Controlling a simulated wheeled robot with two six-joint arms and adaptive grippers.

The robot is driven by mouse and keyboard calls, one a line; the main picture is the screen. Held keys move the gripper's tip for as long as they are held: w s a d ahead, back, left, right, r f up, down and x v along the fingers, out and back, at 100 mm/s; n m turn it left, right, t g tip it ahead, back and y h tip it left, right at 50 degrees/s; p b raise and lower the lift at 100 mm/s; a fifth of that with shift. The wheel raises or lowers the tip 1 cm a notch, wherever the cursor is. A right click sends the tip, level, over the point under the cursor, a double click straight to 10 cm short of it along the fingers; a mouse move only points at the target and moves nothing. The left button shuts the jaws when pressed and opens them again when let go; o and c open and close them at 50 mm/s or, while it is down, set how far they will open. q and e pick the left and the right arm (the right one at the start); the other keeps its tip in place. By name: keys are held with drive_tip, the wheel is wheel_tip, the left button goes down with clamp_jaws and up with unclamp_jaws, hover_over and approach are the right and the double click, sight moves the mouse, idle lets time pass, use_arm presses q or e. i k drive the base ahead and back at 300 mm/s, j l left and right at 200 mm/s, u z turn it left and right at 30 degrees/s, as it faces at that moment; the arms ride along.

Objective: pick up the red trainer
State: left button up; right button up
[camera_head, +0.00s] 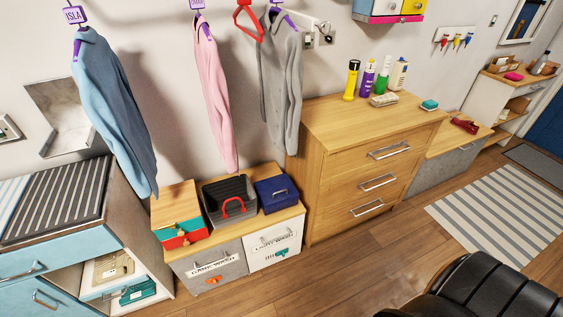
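A small dark red shoe, which looks like the red trainer (464,126), lies on the wooden top of a low bench (437,146) to the right of the large drawer unit. It is small in the view, so its details and exact pose are hard to tell. Neither of my grippers shows in the head view.
A wooden drawer unit (338,190) with bottles on top stands left of the bench. A striped rug (500,222) lies on the floor in front of the bench. A black ribbed padded object (490,290) fills the lower right corner. Wooden floor (370,255) is clear between.

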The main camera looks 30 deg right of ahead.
sight(469, 126)
drive_tip(key=z, duration=2.35)
drive_tip(key=i+l+z, duration=0.1)
drive_tip(key=i+z, duration=0.35)
drive_tip(key=i, duration=1.4)
drive_tip(key=i+l, duration=0.1)
drive_tip(key=i, duration=1.2)
drive_tip(key=i+l+z, duration=0.1)
drive_tip(key=i, duration=1.2)
drive_tip(key=i+u, duration=0.45)
drive_tip(key=i+l+u, duration=0.1)
drive_tip(key=i+u, duration=0.35)
drive_tip(key=i+l+u, duration=0.2)
drive_tip(key=u, duration=0.2)
drive_tip(key=i+l, duration=0.05)
